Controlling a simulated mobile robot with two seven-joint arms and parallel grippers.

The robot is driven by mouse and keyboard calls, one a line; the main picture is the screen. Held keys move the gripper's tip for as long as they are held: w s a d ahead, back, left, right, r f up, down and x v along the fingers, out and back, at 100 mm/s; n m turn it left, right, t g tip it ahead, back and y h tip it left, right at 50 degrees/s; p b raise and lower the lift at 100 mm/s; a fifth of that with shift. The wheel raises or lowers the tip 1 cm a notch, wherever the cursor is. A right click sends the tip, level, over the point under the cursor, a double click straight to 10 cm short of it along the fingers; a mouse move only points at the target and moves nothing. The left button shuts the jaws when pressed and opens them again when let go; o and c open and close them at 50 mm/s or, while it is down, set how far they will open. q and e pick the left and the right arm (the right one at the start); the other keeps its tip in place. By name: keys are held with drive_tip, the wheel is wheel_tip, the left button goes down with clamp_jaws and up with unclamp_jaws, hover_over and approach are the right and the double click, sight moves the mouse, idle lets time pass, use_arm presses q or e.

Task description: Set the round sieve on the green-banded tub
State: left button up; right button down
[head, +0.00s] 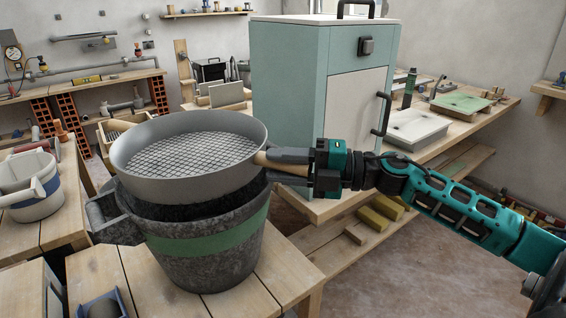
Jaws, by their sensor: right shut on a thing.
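The round sieve (190,158) is a grey metal pan with a mesh bottom and a wooden handle (264,161). It is over the mouth of the green-banded tub (215,235), a dark mottled bucket with a green stripe. The sieve is slightly tilted, and a dark gap shows between its underside and the tub's front rim; I cannot tell whether it touches the rim at the back. My right gripper (285,165) comes in from the right and is shut on the sieve's handle. My left gripper is not in view.
The tub stands on a wooden plank table (95,268). A white bucket with a blue band (36,190) stands at the left. A tall green cabinet (290,95) rises close behind my right gripper. A bench with trays (416,127) is at the right.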

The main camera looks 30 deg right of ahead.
drive_tip(key=shift+f+b, duration=0.85)
drive_tip(key=shift+f, duration=0.45)
drive_tip(key=shift+f+b, duration=0.4)
drive_tip(key=shift+f, duration=0.65)
drive_tip(key=shift+f+b, duration=0.3)
drive_tip(key=c, duration=0.9)
unclamp_jaws()
drive_tip(key=shift+r, duration=0.1)
drive_tip(key=shift+o, duration=1.1)
